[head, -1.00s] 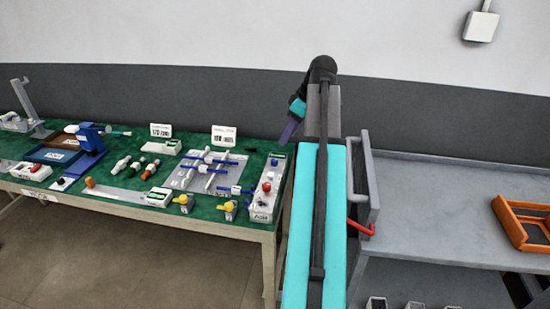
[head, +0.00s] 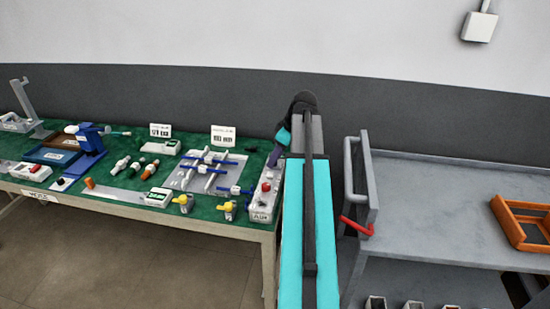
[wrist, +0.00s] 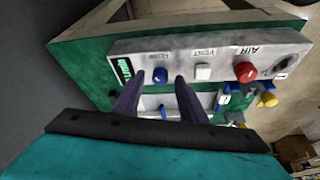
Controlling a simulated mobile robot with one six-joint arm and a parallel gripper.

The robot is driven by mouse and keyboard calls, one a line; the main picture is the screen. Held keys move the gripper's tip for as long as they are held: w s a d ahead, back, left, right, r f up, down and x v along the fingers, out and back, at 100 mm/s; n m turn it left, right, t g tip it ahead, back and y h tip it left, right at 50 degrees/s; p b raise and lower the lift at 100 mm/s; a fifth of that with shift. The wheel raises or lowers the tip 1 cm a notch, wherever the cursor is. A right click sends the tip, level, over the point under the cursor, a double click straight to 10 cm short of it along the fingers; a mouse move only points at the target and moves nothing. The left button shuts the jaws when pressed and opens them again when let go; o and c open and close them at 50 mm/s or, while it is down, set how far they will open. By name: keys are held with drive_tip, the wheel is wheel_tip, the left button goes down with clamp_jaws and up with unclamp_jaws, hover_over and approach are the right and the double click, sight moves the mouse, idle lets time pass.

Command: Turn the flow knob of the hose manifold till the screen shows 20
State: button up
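The hose manifold (head: 262,208) is a pale panel at the right end of the green table. It fills the upper part of the wrist view (wrist: 215,52), upside down. Its blue flow knob (wrist: 160,75) is at the label FLOW. A small dark screen with green characters (wrist: 124,70) is beside it, its digits too small to read. My gripper (wrist: 159,79) has its two purple fingers apart, with the knob showing between the fingertips. Whether they touch it I cannot tell. In the head view my gripper (head: 277,152) is over the manifold's far end, partly hidden by my arm.
On the manifold are a white VENT button (wrist: 203,72) and a red AIR knob (wrist: 246,71). A pipe board (head: 205,172) and yellow-topped valves (head: 229,207) stand to its left. A grey cart (head: 455,190) with an orange tray (head: 525,222) stands right of my arm.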

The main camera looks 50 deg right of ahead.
drive_tip(key=shift+w+f, duration=0.1)
drive_tip(key=shift+f, duration=0.15)
drive_tip(key=shift+c, duration=0.2)
clamp_jaws()
drive_tip(key=shift+m, duration=0.4)
drive_tip(key=shift+a+r+m+h+p, duration=0.1)
drive_tip(key=shift+a+m+h+p, duration=0.1)
drive_tip(key=shift+m+h+p, duration=0.65)
drive_tip(key=m+p, duration=0.1)
drive_tip(key=m, duration=0.2)
drive_tip(key=shift+a+m+h, duration=0.1)
drive_tip(key=shift+m+h, duration=0.15)
drive_tip(key=shift+m, duration=0.1)
drive_tip(key=shift+m+g+h+p, duration=0.25)
drive_tip(key=shift+m+h+p, duration=0.25)
drive_tip(key=shift+m, duration=0.9)
drive_tip(key=shift+m+g+h+p, duration=0.25)
drive_tip(key=shift+m+h+p, duration=0.25)
drive_tip(key=shift+m, duration=0.9)
